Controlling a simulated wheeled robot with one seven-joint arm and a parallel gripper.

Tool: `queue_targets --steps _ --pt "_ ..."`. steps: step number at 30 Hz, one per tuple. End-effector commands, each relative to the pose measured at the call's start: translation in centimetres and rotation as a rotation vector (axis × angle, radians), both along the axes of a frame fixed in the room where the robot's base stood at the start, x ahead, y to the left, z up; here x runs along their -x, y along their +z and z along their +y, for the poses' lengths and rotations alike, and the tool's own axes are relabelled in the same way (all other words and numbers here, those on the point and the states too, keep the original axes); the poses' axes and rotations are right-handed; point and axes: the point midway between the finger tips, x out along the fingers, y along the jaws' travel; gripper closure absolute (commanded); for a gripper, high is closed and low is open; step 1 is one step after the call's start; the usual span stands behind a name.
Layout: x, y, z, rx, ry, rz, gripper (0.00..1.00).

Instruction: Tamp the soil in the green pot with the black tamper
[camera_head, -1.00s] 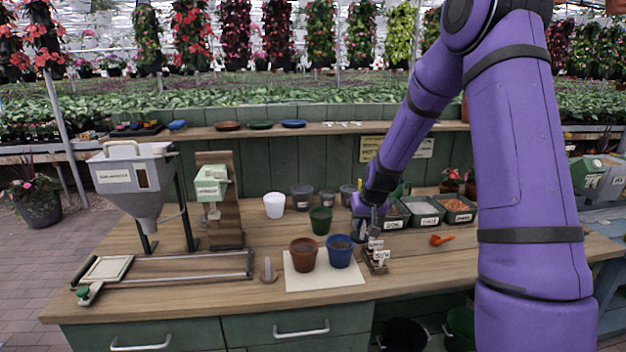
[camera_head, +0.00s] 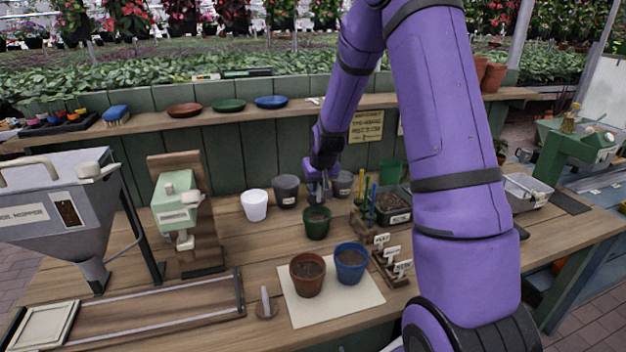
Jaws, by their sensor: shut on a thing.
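The green pot (camera_head: 316,231) stands upright on the bench, behind the terracotta and blue pots. Brown soil (camera_head: 318,217) shows inside its rim. My gripper (camera_head: 319,186) is directly above the green pot, pointing down. It is shut on a small dark tool, which looks like the black tamper (camera_head: 318,197). The tool is small and partly covered by the fingers. Its lower end is at or just above the pot's rim; I cannot tell whether it touches the soil.
A terracotta pot (camera_head: 307,285) and a blue pot (camera_head: 351,269), both with soil, stand on a pale mat (camera_head: 325,312). A white pot (camera_head: 255,205) and a dark grey pot (camera_head: 286,190) are close on the left. A rack with upright coloured handles (camera_head: 366,211) is on the right.

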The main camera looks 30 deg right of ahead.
Motion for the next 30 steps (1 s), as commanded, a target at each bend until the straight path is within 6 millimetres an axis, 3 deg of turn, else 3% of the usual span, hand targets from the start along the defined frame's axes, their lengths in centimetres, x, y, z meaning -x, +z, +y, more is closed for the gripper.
queue_targets --steps 15,30 --pt "0.0 -4.6 0.0 -0.001 0.0 0.001 1.0" --pt "0.0 -5.3 0.0 -0.001 0.0 0.001 1.0"
